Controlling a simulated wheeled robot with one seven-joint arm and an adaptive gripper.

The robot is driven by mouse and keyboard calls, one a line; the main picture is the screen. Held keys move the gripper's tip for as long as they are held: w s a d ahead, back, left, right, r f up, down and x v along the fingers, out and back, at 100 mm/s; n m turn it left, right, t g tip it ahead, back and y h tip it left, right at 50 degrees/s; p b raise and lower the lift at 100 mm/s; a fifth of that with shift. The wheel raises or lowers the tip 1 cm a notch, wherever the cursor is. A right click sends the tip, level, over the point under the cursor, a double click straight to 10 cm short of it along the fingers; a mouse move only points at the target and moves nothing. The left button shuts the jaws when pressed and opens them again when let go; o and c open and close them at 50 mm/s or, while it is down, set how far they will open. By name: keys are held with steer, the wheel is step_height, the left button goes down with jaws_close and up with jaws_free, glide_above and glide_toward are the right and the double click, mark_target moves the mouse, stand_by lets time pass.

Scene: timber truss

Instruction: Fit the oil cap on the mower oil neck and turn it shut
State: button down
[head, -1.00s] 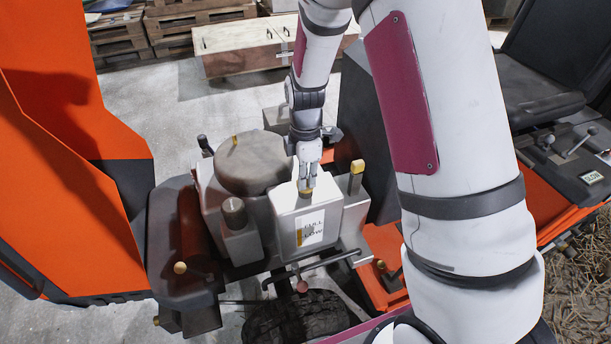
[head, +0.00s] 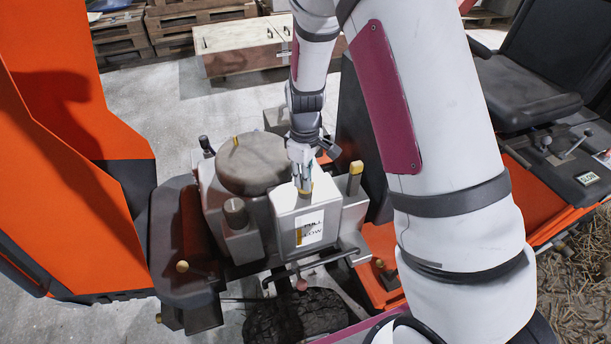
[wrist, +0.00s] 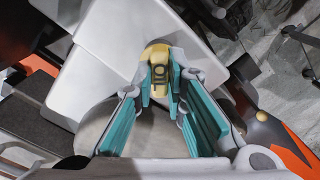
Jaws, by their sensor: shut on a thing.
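The yellow oil cap (wrist: 158,72) sits between my fingertips in the wrist view, over the white tank's top. My gripper (head: 304,188) is shut on it, pointing down at the white engine tank (head: 290,208) with the FULL and LOW label. In the head view a sliver of the cap (head: 305,192) shows below the fingertips, at the tank top. The oil neck is hidden under the cap and fingers, so I cannot tell whether the cap is seated on it.
A yellow-topped dipstick or post (head: 356,168) stands right of the tank. A round grey cover (head: 250,165) and a smaller grey cylinder (head: 236,212) stand to its left. The orange hood (head: 60,170) is raised at the left. A black seat (head: 525,85) is at the right.

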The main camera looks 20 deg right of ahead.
steer(key=shift+m, duration=1.2)
steer(key=shift+m+p, duration=0.45)
steer(key=shift+m, duration=0.55)
steer(key=c, duration=1.9)
jaws_free()
steer(key=shift+c, duration=0.2)
steer(key=o, duration=0.7)
steer(key=shift+r+p, duration=1.85)
steer(key=shift+r, duration=1.15)
